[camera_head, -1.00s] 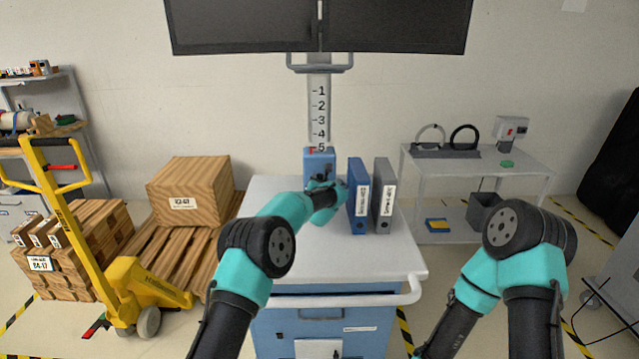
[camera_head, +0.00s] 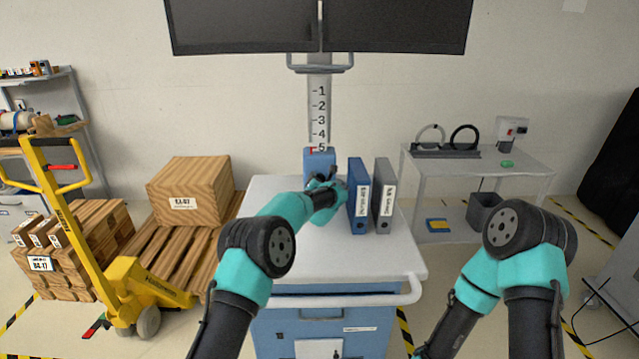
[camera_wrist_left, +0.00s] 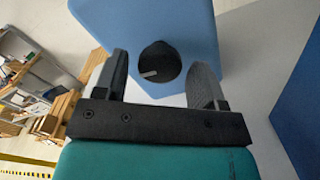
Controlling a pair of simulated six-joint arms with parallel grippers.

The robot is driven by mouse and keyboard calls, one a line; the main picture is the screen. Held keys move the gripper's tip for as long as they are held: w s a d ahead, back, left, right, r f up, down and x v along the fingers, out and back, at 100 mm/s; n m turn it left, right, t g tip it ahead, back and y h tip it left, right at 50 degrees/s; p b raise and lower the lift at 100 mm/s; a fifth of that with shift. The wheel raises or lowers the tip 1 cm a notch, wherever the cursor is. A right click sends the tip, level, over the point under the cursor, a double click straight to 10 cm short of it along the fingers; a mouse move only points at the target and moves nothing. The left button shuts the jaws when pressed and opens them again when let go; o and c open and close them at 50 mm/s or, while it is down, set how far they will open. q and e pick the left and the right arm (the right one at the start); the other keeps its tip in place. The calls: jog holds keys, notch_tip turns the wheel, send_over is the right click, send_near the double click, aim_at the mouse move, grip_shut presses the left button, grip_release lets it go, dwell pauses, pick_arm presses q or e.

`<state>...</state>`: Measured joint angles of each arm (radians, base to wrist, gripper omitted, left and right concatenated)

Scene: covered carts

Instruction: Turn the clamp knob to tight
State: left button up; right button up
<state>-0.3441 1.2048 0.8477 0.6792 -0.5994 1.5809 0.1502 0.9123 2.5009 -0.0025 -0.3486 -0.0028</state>
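The round black clamp knob (camera_wrist_left: 160,70) with a light pointer mark sits on the face of the blue clamp block (camera_wrist_left: 183,22) in the left wrist view. The mark points to the left and slightly down. My left gripper (camera_wrist_left: 160,62) is open, with one finger on each side of the knob and a gap visible on both sides. In the head view the blue block (camera_head: 318,162) stands at the foot of the scaled post, and my left gripper (camera_head: 323,182) is in front of it, hiding the knob. My right gripper is below the picture's bottom edge.
A blue binder (camera_head: 358,212) and a grey binder (camera_head: 383,214) stand upright on the cart top (camera_head: 300,245), close to the right of my left gripper. The scaled post (camera_head: 319,115) rises behind. The front of the cart top is clear.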

pick_arm(q)
jog(key=shift+o, duration=0.3)
jog(key=shift+s, duration=0.15)
jog(key=s, duration=1.7)
jog(key=shift+d, duration=0.15)
